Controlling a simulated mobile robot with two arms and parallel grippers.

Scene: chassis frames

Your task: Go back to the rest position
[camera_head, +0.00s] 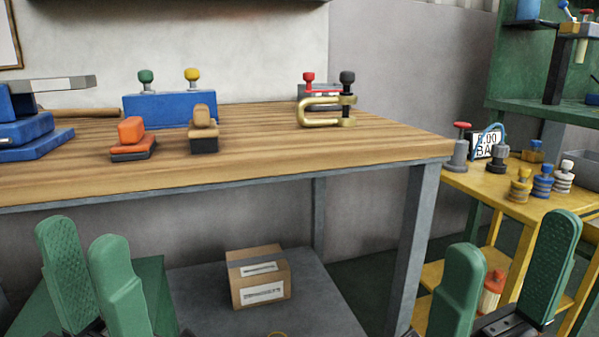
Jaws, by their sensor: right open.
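My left gripper (82,235) is at the lower left, in front of the workbench's near edge. Its two green fingers stand a little apart with a narrow gap, and nothing shows between them. My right gripper (513,233) is at the lower right, in front of the yellow shelf unit. Its green fingers are wide apart and empty. Both grippers point up in the picture and touch nothing that I can see.
The wooden workbench (270,165) carries an orange-handled block (131,140), a tan-handled block (203,132), a blue block with knobs (170,108) and a brass clamp (325,112). A cardboard box (258,275) sits underneath. The yellow shelf unit (480,184) holds several knobbed pieces.

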